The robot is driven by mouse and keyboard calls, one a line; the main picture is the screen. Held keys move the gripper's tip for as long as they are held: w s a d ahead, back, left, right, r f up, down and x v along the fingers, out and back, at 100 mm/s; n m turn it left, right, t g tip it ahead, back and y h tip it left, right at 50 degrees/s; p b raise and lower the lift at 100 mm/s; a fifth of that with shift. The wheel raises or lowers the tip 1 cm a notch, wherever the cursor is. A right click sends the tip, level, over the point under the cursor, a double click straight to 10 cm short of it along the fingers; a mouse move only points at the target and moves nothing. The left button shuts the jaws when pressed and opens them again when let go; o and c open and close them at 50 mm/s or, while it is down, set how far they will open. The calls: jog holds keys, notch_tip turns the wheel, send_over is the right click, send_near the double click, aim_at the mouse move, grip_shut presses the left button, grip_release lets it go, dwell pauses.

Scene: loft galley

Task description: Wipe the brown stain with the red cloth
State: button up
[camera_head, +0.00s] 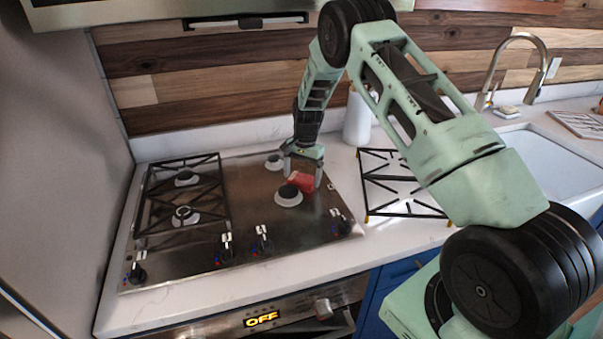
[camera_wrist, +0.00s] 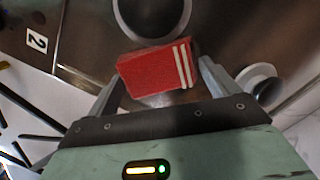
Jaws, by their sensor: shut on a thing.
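The red cloth (camera_head: 302,182) is a folded red block with white stripes along one end, clearest in the wrist view (camera_wrist: 155,72). My gripper (camera_head: 303,176) points down over the right half of the steel cooktop (camera_head: 255,185). It is shut on the cloth, with one finger on each side of it in the wrist view. The cloth is low, close beside a round burner (camera_head: 288,197); I cannot tell whether it touches the cooktop. I cannot make out a distinct brown stain. The steel has brownish tones that may be reflections, and the cloth and gripper hide part of it.
A black grate (camera_head: 183,193) covers the cooktop's left burners. Another grate (camera_head: 398,182) lies on the white counter to the right. Control knobs (camera_head: 263,243) stand along the front. A white cylinder (camera_head: 357,120) stands behind, and a sink (camera_head: 550,160) lies far right.

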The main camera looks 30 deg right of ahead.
aim_at(302, 178)
jog(key=shift+s+a+f, duration=0.15)
jog(key=shift+s+f, duration=0.15)
jog(key=shift+s, duration=0.1)
jog(key=shift+w+r+p, duration=0.15)
jog(key=shift+r+p, duration=1.6)
jog(key=shift+r, duration=1.45)
notch_tip(302, 178, up, 3)
jog(key=shift+p, duration=0.85)
